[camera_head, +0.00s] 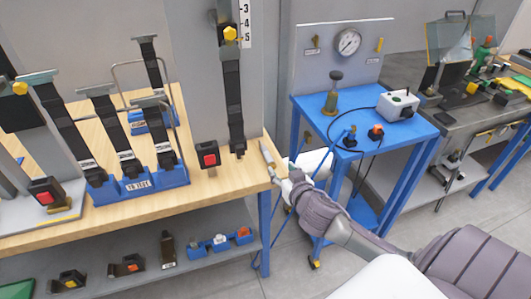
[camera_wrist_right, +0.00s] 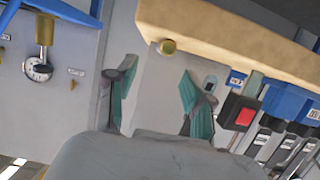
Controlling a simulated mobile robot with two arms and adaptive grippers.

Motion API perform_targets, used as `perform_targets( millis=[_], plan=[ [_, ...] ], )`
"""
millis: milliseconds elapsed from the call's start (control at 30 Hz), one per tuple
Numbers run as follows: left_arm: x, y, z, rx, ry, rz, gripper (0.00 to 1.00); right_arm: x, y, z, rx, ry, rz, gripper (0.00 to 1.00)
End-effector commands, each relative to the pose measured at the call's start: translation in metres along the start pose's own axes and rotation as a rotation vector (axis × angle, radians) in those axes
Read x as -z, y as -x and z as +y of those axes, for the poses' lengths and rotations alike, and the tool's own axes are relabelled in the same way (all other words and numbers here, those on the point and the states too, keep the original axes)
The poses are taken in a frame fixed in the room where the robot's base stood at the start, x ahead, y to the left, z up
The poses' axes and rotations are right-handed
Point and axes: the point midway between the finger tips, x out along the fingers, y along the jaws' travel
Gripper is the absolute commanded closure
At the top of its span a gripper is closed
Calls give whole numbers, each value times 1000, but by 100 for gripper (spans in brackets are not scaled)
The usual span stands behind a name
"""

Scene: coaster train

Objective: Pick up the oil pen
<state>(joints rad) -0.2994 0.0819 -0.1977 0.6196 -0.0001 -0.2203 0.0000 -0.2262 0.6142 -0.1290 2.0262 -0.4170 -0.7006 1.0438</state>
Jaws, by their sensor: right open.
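A small grey, slim cylinder that looks like the oil pen (camera_head: 267,154) is at the right end of the wooden bench, beside the upright grey panel. My right gripper (camera_head: 286,178) is at the bench's right corner, close to the pen; its fingers are small and partly hidden there. In the right wrist view, the two teal-padded fingers (camera_wrist_right: 158,92) stand wide apart with nothing clasped between them. A round brass-coloured end (camera_wrist_right: 168,46) shows at the bench edge beyond them; it may be the pen's end. My left gripper is not in view.
The wooden bench (camera_head: 235,181) carries a red-button buckle (camera_head: 208,155) and a blue strap holder (camera_head: 142,184). A blue cart (camera_head: 408,128) with a gauge (camera_head: 348,42) and white box (camera_head: 397,105) stands to the right. A lower shelf (camera_head: 135,262) holds several small parts.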

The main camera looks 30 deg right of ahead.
Motion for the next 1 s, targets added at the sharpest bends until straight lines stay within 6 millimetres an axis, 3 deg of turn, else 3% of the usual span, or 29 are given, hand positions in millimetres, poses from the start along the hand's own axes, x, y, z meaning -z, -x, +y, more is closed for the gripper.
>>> perform_targets(
  millis=[200, 467, 700, 1000],
  plan=[
    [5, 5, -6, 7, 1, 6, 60, 2, -41, 0, -2, 2, 0, 48],
    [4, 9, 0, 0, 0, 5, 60, 4, -60, -2, 0, 2, 0, 48],
    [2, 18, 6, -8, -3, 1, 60, 9, -95, -8, -2, 2, 0, 48],
    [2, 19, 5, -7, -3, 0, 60, 7, -105, -8, 1, 2, -1, 48]
  ],
)
